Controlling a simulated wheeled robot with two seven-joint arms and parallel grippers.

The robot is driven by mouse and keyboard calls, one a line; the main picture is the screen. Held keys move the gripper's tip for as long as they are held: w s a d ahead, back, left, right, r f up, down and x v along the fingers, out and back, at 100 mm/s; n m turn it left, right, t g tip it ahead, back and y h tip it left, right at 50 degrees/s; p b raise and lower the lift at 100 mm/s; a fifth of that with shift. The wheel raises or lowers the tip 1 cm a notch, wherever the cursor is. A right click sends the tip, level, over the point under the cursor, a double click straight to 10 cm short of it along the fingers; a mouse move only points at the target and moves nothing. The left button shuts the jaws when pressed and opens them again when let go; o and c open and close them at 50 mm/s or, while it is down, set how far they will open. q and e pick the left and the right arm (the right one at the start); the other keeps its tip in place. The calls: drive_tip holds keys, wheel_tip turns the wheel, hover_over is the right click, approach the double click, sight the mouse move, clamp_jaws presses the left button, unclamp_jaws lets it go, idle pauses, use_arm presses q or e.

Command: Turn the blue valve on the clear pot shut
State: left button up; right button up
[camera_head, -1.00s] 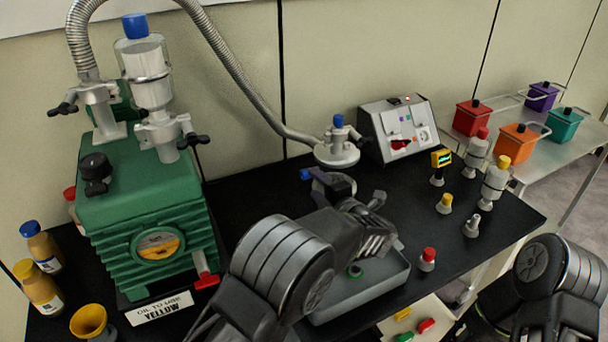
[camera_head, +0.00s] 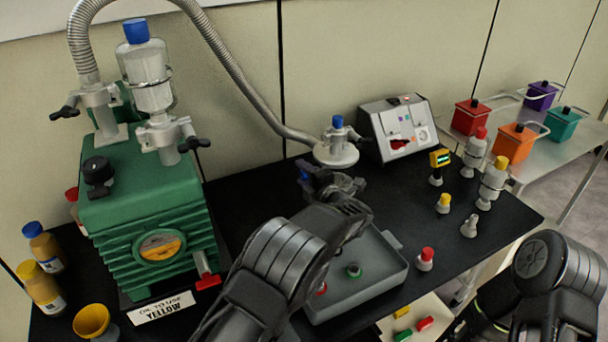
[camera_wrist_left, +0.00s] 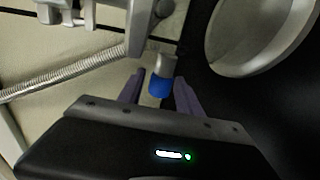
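A blue valve knob (camera_wrist_left: 161,84) on a pale stem shows in the left wrist view, between the two purple fingers of my left gripper (camera_wrist_left: 158,80). The fingers are apart, with a gap on each side of the knob. The gripper hides most of what is there. A clear pot (camera_head: 146,75) with a blue cap (camera_head: 136,30) stands on the green pump. My right gripper is out of view.
A grey tray (camera_head: 385,278) holding red and green pieces lies under my left arm. A ribbed hose (camera_head: 240,75) runs to the flange. A control box (camera_head: 398,128) and several small capped parts stand at the right.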

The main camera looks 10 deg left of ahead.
use_arm(q)
clamp_jaws()
idle(0.5)
drive_tip(key=shift+r+g+h+p, duration=0.25)
drive_tip(key=shift+g+h+p, duration=0.2)
drive_tip(key=shift+p, duration=0.55)
drive_tip(key=g+h+p, duration=0.2)
drive_tip(key=g+p, duration=0.2)
drive_tip(key=p, duration=0.4)
drive_tip(key=shift+h+p, duration=0.25)
drive_tip(key=shift+p, duration=0.15)
drive_tip(key=shift+f+g+h+p, duration=0.25)
drive_tip(key=shift+g+p, duration=0.2)
drive_tip(key=shift+p, duration=0.25)
